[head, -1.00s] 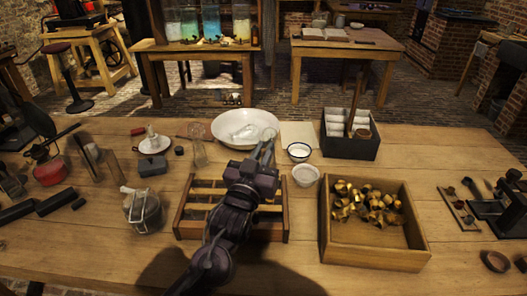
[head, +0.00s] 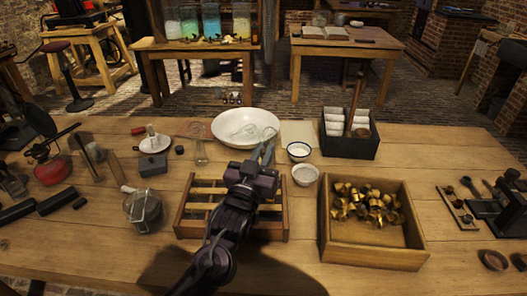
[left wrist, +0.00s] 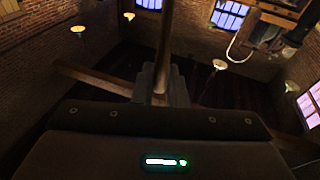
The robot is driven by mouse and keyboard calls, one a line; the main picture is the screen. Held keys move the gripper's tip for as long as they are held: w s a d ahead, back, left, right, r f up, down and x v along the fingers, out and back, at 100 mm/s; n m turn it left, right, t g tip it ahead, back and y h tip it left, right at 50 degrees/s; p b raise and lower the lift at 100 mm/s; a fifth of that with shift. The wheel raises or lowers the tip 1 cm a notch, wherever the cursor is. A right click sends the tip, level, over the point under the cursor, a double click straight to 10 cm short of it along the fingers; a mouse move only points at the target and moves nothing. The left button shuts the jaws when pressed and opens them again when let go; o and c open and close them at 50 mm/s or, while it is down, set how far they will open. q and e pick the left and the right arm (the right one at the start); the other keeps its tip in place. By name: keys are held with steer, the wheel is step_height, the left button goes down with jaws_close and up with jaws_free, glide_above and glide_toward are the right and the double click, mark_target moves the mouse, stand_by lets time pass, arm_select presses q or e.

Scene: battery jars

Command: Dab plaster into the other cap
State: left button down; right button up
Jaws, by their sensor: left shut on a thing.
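My left gripper (head: 264,152) is above the far edge of the slotted wooden rack (head: 183,212), left of the two small bowls. In the left wrist view its fingers (left wrist: 161,88) are shut on a thin wooden rod (left wrist: 165,40). The rod's working end is hidden. A blue-rimmed bowl (head: 299,157) holds something white, perhaps plaster. A plain white bowl (head: 306,181) stands just nearer. Several brass caps (head: 365,203) lie heaped in a wooden tray (head: 375,256). My arm covers part of the rack, and I cannot make out a cap there. My right gripper does not show.
A wide white basin (head: 225,138) stands behind the gripper. A dark box (head: 350,149) with white rolls is at the back right. The table right of the tray has some free room.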

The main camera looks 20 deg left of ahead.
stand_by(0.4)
arm_select(q)
steer(key=shift+f+b, duration=0.95)
steer(key=shift+f, duration=0.6)
stand_by(0.8)
stand_by(0.8)
